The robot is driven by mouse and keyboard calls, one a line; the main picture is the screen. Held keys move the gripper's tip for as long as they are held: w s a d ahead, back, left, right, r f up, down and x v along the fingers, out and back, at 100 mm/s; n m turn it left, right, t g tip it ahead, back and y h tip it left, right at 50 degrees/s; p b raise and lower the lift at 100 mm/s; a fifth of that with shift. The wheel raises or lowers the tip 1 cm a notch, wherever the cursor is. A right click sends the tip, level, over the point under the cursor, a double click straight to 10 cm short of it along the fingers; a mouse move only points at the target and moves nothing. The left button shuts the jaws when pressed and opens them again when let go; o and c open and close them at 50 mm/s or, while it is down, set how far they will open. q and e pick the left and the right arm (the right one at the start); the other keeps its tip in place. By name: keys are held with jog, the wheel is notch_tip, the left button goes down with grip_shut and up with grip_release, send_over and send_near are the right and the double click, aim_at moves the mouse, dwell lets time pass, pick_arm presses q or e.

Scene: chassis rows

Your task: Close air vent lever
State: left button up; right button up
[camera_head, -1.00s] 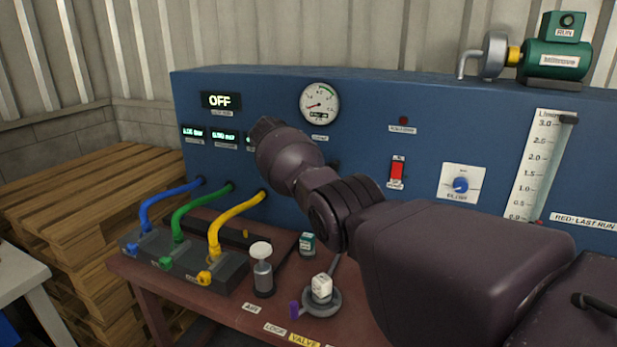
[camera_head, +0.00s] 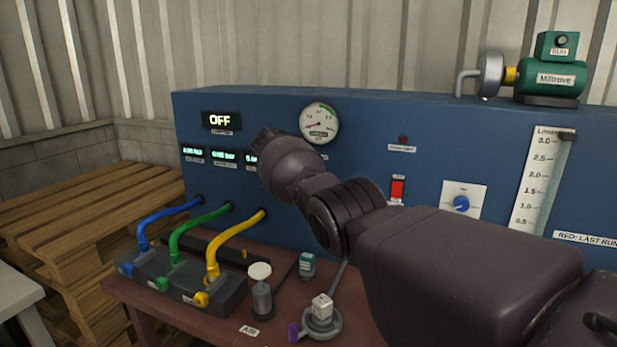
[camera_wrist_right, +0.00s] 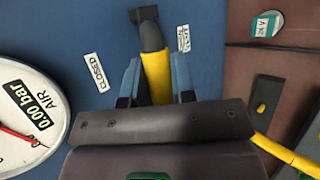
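The air vent lever (camera_wrist_right: 156,75) shows in the right wrist view as a yellow handle on a dark elbow-shaped pivot, against the blue panel. My right gripper (camera_wrist_right: 156,80) has one blue-grey finger on each side of the handle, close against it, and appears shut on it. A CLOSED label (camera_wrist_right: 95,72) is left of the lever. A second small label (camera_wrist_right: 183,38), hard to read, is to its right. In the head view my right arm hides the lever and gripper. My left gripper is not in view.
The air gauge (camera_wrist_right: 30,120) reads 0.00 bar, left of the gripper. The blue panel (camera_head: 400,115) carries an OFF display (camera_head: 220,120) and a red switch (camera_head: 397,190). Blue, green and yellow hoses (camera_head: 240,232) run to a dark block. A white-topped cylinder (camera_head: 261,290) stands on the table.

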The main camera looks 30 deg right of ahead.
jog(key=o, duration=0.4)
jog(key=shift+d+r, duration=0.15)
jog(key=shift+o, duration=0.2)
jog(key=shift+a+r, duration=0.1)
jog(key=shift+a, duration=0.1)
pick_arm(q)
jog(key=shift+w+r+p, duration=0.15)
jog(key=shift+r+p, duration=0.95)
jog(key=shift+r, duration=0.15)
pick_arm(e)
jog(key=v, duration=1)
jog(key=shift+a, duration=0.2)
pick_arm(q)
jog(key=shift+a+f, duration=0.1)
pick_arm(e)
jog(key=shift+r, duration=0.1)
